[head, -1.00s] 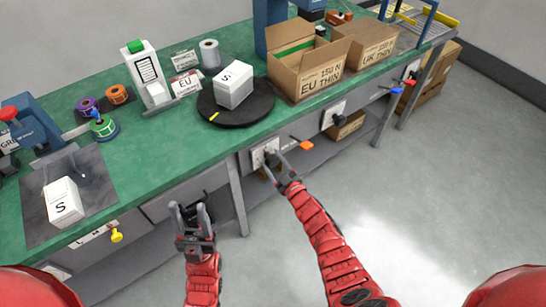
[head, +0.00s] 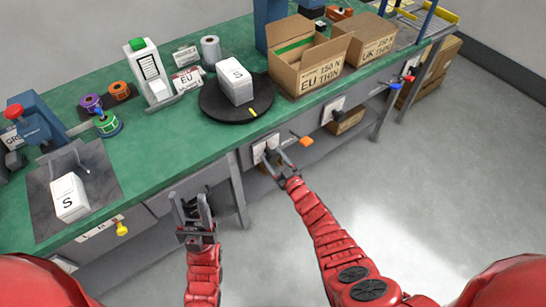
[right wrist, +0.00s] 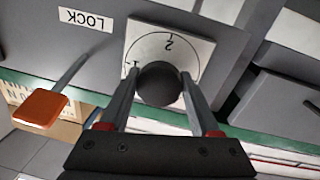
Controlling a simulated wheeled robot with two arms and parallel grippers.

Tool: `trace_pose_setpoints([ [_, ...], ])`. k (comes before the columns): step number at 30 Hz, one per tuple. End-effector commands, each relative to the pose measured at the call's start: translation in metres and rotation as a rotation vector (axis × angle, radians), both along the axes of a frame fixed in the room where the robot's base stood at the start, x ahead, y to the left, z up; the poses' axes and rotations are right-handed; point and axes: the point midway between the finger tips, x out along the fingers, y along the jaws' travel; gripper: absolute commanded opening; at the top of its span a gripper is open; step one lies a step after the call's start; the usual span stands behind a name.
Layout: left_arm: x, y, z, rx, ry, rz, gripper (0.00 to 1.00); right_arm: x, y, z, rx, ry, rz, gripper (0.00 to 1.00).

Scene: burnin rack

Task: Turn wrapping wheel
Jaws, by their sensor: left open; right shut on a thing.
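The wheel is a black round turntable (head: 213,108) on the green bench, with a white box marked S (head: 236,82) standing on it. A yellow mark (head: 253,113) shows at its front right rim. My right gripper (head: 273,160) is at the bench front, below the turntable. In the right wrist view its fingers are shut on a round black knob (right wrist: 159,84) in front of a white dial plate (right wrist: 188,48) with numbers. My left gripper (head: 188,198) is open and empty, in front of the bench.
An orange lever (head: 307,141) sits right of the dial; beside it in the wrist view is a LOCK label (right wrist: 85,20). An open carton (head: 300,75) stands right of the turntable. A second white S box (head: 70,197) lies on a grey mat.

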Motion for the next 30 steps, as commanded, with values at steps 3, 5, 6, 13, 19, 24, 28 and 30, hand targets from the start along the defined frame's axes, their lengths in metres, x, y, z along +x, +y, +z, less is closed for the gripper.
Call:
trace_pose_setpoints([
  [3,0.0,0.0,0.0,0.0,0.0,0.0,0.5,0.001,-0.003,-0.001,-0.002,0.001,-0.005,0.73],
  [5,0.0,0.0,0.0,0.0,0.0,0.0,0.5,0.001,-0.002,-0.001,-0.002,0.001,-0.004,0.84],
  [6,0.0,0.0,0.0,0.0,0.0,0.0,0.5,0.001,-0.002,-0.001,-0.002,0.001,-0.004,0.91],
  [13,0.0,0.0,0.0,0.0,0.0,0.0,0.5,0.0,-0.001,0.0,-0.002,0.001,-0.002,0.92],
  [19,0.0,0.0,0.002,0.0,0.0,0.0,0.5,-0.005,-0.004,-0.001,-0.003,0.0,-0.002,0.92],
  [24,0.0,0.0,0.008,0.0,0.0,0.0,0.5,-0.021,-0.013,0.0,-0.003,0.001,-0.001,0.92],
  [28,0.0,0.0,0.009,0.0,0.0,0.0,0.5,-0.038,-0.024,-0.001,-0.002,0.0,-0.001,0.92],
  [30,0.0,0.0,0.009,0.0,0.0,0.0,0.5,-0.049,-0.031,-0.002,-0.005,0.003,-0.002,0.92],
])
